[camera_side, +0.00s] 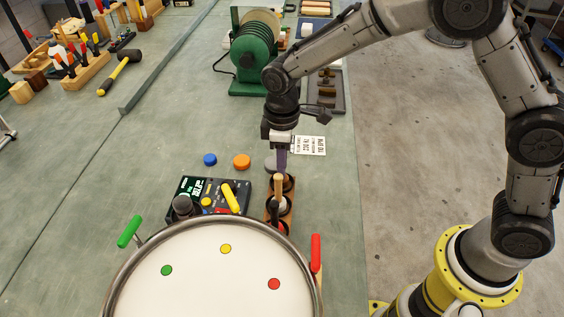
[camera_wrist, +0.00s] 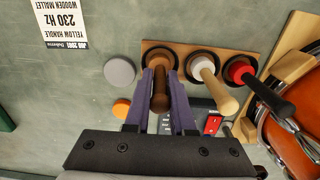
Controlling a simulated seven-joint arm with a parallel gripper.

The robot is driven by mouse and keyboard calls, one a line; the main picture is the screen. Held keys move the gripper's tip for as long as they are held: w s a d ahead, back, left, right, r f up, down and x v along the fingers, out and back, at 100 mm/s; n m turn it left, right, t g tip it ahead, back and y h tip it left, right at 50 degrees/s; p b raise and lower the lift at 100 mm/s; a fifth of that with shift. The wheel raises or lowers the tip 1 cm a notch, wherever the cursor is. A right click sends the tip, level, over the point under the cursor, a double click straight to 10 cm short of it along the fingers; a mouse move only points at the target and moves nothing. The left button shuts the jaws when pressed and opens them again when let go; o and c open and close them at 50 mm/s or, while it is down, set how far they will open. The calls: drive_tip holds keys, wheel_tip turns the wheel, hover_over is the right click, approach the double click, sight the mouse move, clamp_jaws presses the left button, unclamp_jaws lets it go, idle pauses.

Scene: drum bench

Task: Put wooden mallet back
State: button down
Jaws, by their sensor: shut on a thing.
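A dark brown, wooden-looking mallet (camera_wrist: 160,100) stands upright between my two purple fingers. My gripper (camera_wrist: 161,92) is shut on it, above the first hole of the wooden rack (camera_wrist: 219,55). Its lower end is over or inside the dark ring of that hole; I cannot tell whether it is fully seated. In the side view my gripper (camera_side: 281,165) points down at the far end of the rack (camera_side: 269,218), and the fingers hide most of the mallet. A tan-handled mallet (camera_wrist: 222,97) and a black-handled, red-collared one (camera_wrist: 268,95) stand in the other two holes.
A black box (camera_side: 190,188) is to the rack's left. A printed card (camera_side: 309,145) lies behind.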

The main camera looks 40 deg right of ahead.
drive_tip(key=shift+f, duration=0.15)
drive_tip(key=c, duration=0.8)
unclamp_jaws()
drive_tip(key=shift+o, duration=0.2)
